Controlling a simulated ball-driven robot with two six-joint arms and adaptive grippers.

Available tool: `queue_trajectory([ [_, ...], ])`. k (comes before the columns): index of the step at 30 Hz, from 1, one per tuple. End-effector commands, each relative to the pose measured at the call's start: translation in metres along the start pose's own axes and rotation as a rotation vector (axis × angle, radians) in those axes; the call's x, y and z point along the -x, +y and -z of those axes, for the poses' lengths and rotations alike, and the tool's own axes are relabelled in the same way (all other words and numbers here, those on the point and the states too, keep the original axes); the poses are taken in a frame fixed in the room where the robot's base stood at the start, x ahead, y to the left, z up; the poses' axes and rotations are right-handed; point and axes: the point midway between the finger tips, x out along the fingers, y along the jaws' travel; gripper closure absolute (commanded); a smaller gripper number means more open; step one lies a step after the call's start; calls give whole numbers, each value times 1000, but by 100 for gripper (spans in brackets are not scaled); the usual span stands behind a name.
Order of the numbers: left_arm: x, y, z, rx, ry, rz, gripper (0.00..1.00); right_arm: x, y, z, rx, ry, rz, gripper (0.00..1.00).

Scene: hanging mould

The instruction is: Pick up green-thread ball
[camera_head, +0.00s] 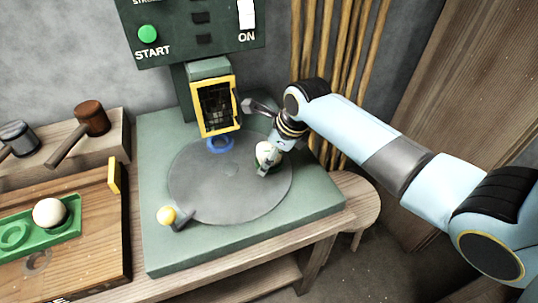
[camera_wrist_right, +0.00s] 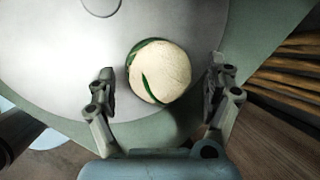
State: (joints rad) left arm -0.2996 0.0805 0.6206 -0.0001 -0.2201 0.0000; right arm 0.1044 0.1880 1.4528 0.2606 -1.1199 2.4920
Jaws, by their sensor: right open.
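A cream ball with green thread (camera_head: 264,153) is at the right side of the grey round plate (camera_head: 205,190), on the green machine base. In the right wrist view the ball (camera_wrist_right: 160,72) shows a green line across it and green at its upper left edge. My right gripper (camera_head: 266,168) is at the ball, partly covering it in the head view. In the wrist view its two fingers (camera_wrist_right: 160,88) stand open on either side of the ball, with a gap on both sides. My left gripper is not in view.
A machine panel (camera_head: 195,30) with START and ON stands behind the plate, above a yellow-framed window (camera_head: 214,105). Another pale ball (camera_head: 49,212) sits in a green tray (camera_head: 72,230); mallets (camera_head: 92,118) lie at left.

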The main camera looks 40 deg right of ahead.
Motion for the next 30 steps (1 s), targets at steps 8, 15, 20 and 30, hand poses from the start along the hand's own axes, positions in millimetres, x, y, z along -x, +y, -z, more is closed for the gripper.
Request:
queue_trajectory([
  [8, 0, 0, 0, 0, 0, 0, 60, -1, 0, 0, 1, 0, 0, 20],
  [15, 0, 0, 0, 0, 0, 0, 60, -1, 0, 0, 1, 1, 0, 52],
  [20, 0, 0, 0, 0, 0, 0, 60, -1, 0, 0, 1, 1, 0, 73],
  [30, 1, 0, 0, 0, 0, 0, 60, 2, -1, -1, 1, 0, 0, 78],
])
